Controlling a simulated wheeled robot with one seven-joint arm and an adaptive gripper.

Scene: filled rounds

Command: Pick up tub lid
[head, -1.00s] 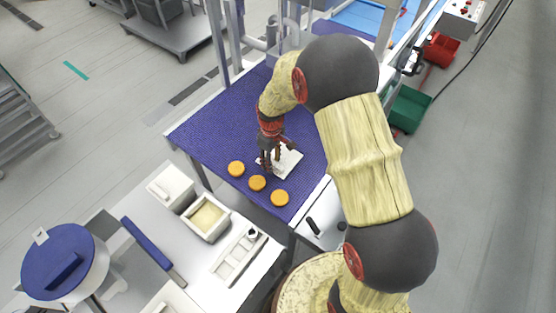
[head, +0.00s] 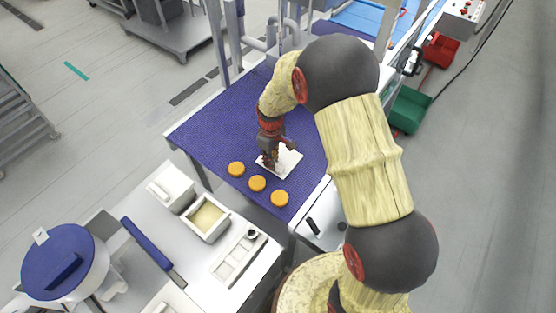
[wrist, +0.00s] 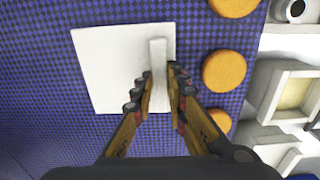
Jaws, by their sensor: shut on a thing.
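The tub lid (wrist: 110,72) is a white square plate with a raised bar handle (wrist: 158,75). It lies on the blue mesh belt, and it also shows in the head view (head: 288,160), partly hidden by my gripper. My gripper (wrist: 160,72) is shut on the handle, with one finger on each side of it. In the head view my gripper (head: 271,162) reaches down from above to the lid's left part. I cannot tell whether the lid is lifted off the belt.
Several orange-brown rounds, one of them here (head: 257,183), lie in a row beside the lid. An open white tub (head: 207,219) with pale filling stands on the white side table, next to a lidded white tub (head: 172,187). The blue belt (head: 213,135) has free room at left.

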